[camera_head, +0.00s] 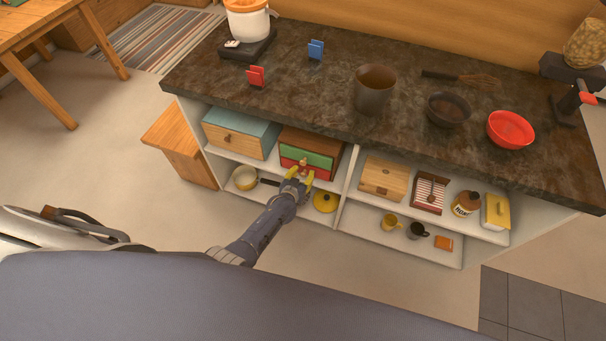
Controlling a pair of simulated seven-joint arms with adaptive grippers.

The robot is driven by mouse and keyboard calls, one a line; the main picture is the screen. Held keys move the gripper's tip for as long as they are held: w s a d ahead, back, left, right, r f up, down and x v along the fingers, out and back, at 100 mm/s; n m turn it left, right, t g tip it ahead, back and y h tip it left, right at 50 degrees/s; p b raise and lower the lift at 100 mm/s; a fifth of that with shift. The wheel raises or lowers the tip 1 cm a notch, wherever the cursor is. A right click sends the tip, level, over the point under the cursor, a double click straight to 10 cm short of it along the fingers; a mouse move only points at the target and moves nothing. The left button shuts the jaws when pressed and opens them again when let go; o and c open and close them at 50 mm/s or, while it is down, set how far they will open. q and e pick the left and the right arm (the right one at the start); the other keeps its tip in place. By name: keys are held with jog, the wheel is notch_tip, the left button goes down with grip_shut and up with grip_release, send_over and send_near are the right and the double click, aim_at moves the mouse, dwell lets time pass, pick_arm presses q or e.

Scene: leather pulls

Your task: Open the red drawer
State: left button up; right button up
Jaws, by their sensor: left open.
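A small wooden drawer unit (318,136) stands on the upper shelf under the counter. It has a green drawer front (310,156) above a red drawer front (318,171); both look shut. My left gripper (298,178) is open, with yellow fingertips, directly in front of the lower part of the unit. It covers part of the red drawer. A small tan pull shows near the fingertips; I cannot tell whether they touch it. My right gripper is not in view.
A pot (245,178) and a yellow lid (325,202) are on the shelf below. The dark countertop (300,95) overhangs above. The floor in front is clear.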

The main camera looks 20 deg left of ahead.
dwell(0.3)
pick_arm(q)
grip_shut()
dwell(0.4)
